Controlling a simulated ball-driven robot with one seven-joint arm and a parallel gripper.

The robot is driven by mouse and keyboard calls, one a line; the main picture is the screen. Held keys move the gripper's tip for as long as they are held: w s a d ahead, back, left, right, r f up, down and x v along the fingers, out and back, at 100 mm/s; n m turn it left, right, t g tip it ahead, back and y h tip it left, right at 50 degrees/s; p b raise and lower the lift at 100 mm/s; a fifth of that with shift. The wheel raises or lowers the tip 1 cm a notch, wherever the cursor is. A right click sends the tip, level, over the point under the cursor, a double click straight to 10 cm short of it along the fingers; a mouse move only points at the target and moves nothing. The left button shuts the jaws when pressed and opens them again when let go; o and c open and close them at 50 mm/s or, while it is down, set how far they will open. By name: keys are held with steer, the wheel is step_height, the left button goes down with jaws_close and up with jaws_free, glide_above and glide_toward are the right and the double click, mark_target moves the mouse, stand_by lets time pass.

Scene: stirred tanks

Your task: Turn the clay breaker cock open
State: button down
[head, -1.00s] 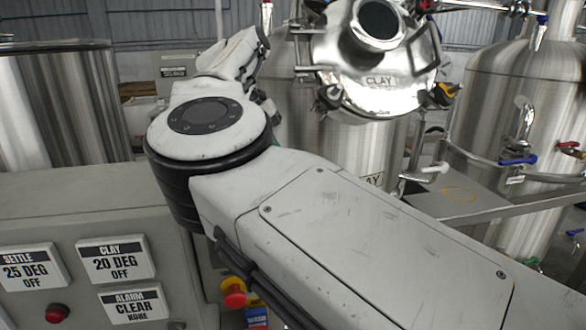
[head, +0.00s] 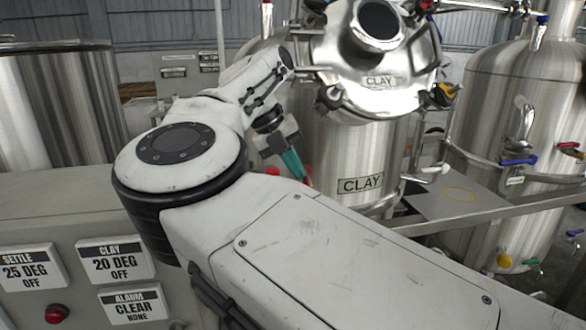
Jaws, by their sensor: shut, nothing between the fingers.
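The steel clay tank (head: 345,140) stands behind my arm, with a CLAY plate (head: 360,184) low on its front. Its domed lid (head: 385,95) also carries a CLAY label. My gripper (head: 301,180) hangs in front of the tank's left side, its teal fingers pointing down and to the right. The fingers are shut and hold nothing visible. Small red parts (head: 272,171) show beside and behind the fingers, partly hidden by my arm. I cannot tell which fitting is the clay breaker cock; my forearm hides the area below the gripper.
A control panel (head: 60,215) with SETTLE, CLAY and ALARM plates is at the lower left. A steel shelf (head: 450,203) juts out right of the clay tank. A right-hand tank (head: 515,90) carries a blue-handled valve (head: 518,160) and a yellow one (head: 503,261).

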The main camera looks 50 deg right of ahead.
steer(key=shift+s+d+f+n, duration=0.15)
steer(key=shift+s+f+n, duration=0.1)
steer(key=shift+s+n, duration=0.15)
steer(key=shift+w, duration=0.1)
steer(key=w+a+f+p+v, duration=0.1)
steer(key=p+v, duration=0.1)
steer(key=v, duration=1.2)
steer(key=shift+w+a+f+p, duration=0.2)
steer(key=shift+w+a+p, duration=0.1)
steer(key=shift+a+p, duration=0.1)
